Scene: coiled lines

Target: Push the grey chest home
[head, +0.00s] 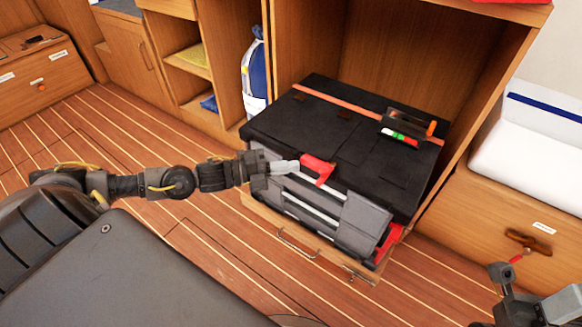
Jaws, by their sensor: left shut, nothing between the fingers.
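The grey chest (362,212) has a dark top and a grey front with red latches. It stands partly inside an open wooden bay, with its front part out past the bay's side panels. My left gripper (285,168) is shut and empty at the upper front edge of the chest, just left of a red latch. I cannot tell whether its fingertips touch the chest. My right gripper (501,272) is at the lower right, away from the chest. Its fingers are too small and unclear to read.
The chest rests on a wooden tray or drawer (300,232) with metal handles. Small tools (405,133) and an orange strap (330,102) lie on the chest's top. The striped floor (150,235) is clear.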

